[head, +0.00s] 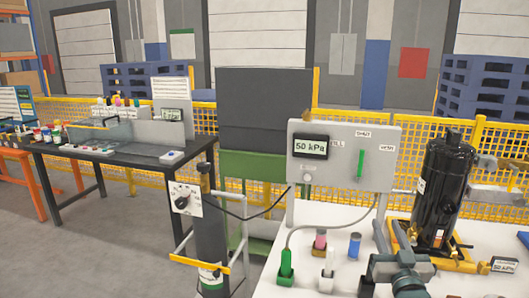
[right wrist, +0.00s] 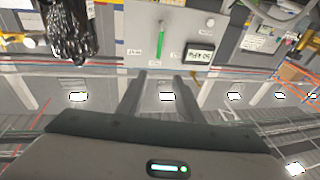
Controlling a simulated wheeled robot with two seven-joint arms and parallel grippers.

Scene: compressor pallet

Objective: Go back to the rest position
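My right gripper (head: 398,268) is at the bottom right of the head view, over the white table (head: 262,285) and in front of the black compressor (head: 445,185). In the right wrist view, the two fingers of this gripper (right wrist: 162,78) stand apart with nothing between them. The compressor (right wrist: 70,35) shows at the upper left there. The grey panel (head: 370,155) with a 50 kPa display (head: 310,147) stands behind the table; it shows upside down in the right wrist view (right wrist: 180,15). My left gripper is not in view.
A green-handled connector (head: 286,262), a white one (head: 327,268), a pink-topped one (head: 320,240) and a blue one (head: 354,244) stand on the table left of my right gripper. A small display (head: 503,265) lies at the right. A dark cylinder (head: 209,235) stands left of the table.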

